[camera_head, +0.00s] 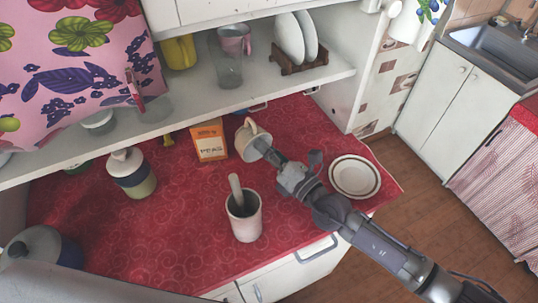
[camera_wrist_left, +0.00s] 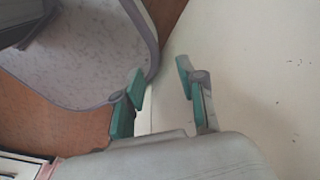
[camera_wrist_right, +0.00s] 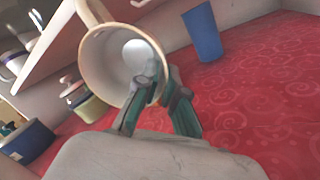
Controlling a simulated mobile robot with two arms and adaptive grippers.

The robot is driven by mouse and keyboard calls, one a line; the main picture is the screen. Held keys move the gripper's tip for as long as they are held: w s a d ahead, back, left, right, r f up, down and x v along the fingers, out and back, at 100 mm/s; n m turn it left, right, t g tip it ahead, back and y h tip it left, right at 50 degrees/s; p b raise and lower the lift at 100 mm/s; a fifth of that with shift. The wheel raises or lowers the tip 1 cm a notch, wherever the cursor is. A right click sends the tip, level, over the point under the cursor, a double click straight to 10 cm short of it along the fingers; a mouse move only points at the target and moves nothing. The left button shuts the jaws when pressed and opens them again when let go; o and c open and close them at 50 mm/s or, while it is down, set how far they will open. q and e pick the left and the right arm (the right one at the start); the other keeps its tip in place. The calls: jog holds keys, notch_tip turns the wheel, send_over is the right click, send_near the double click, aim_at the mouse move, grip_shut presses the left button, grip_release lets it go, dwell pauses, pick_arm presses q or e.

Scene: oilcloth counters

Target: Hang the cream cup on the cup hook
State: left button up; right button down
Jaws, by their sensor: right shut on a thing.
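The cream cup (camera_head: 254,148) is in my right gripper (camera_head: 272,156), held tilted over the red counter, with its handle up. In the right wrist view the cup (camera_wrist_right: 97,62) has its open mouth facing the camera. My right gripper (camera_wrist_right: 160,88) is shut on its wall near the rim, one finger inside. A small pale hook-like piece (camera_head: 312,90) shows under the shelf's right end; I cannot tell for sure that it is the cup hook. My left gripper (camera_wrist_left: 162,92) is open and empty in the left wrist view, away from the cup.
The white shelf (camera_head: 280,91) overhangs the counter behind the cup. An orange peas box (camera_head: 209,141) stands left of the cup, a pink crock (camera_head: 245,224) in front, and stacked plates (camera_head: 355,177) at right. A lidded jar (camera_head: 131,174) stands further left.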

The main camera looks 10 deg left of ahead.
jog(key=shift+w+a+b, duration=0.5)
jog(key=shift+w+a, duration=0.2)
jog(key=shift+w, duration=0.35)
jog(key=shift+w+a+b, duration=0.5)
jog(key=shift+w+a, duration=0.2)
jog(key=shift+w, duration=0.3)
jog(key=shift+w+d+f+b, duration=0.1)
jog(key=shift+w+d+b, duration=0.2)
jog(key=shift+d+b, duration=0.3)
jog(key=shift+w+d+f+b, duration=0.1)
jog(key=shift+w+d+b, duration=0.2)
jog(key=shift+d+b, duration=0.2)
jog(key=shift+w+d+f+b, duration=0.35)
jog(key=shift+d+b, duration=0.1)
jog(key=shift+b, duration=0.3)
jog(key=c, duration=1.2)
grip_release()
